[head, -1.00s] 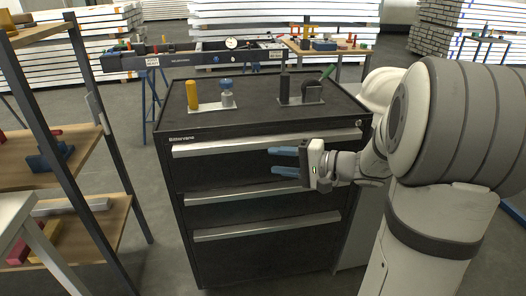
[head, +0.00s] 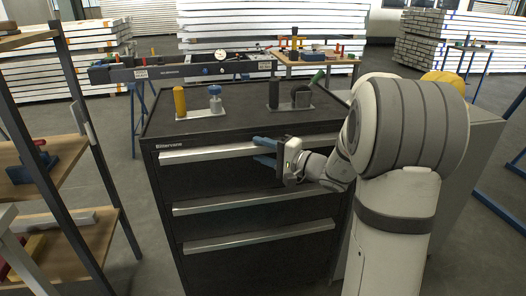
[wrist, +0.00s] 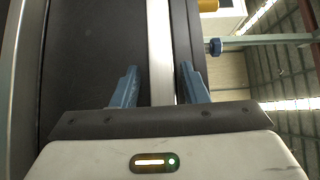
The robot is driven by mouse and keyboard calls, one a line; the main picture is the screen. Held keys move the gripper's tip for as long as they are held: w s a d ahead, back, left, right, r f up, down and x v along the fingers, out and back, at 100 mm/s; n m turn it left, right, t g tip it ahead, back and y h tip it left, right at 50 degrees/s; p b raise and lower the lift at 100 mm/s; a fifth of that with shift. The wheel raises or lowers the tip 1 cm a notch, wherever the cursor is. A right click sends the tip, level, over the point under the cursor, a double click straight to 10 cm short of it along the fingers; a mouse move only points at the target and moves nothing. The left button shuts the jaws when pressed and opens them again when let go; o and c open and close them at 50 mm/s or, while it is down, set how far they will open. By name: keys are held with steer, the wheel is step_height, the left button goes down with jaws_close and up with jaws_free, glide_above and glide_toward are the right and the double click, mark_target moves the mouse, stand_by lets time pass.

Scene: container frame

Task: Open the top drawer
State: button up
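The black drawer cabinet (head: 250,221) stands in front of me with three drawers stacked on its front. The top drawer (head: 212,176) has a long silver handle (head: 205,155) along its upper edge, and it looks shut. My gripper (head: 264,152) is at the right part of that handle. In the wrist view, my gripper (wrist: 157,88) has its two blue fingers apart, one on each side of the silver handle strip (wrist: 160,50). The fingers look open around the handle, with a gap to it; exact contact is hard to tell.
On the cabinet top stand a yellow cylinder (head: 179,100), a blue-topped piece (head: 215,98) and a dark clamp-like fixture (head: 301,97). A wooden shelf rack (head: 60,200) stands close on the left. A grey cabinet (head: 465,165) stands at the right, behind my arm.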

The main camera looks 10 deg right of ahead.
steer(key=shift+s, duration=0.1)
jaws_close()
steer(key=shift+f, duration=0.1)
stand_by(0.4)
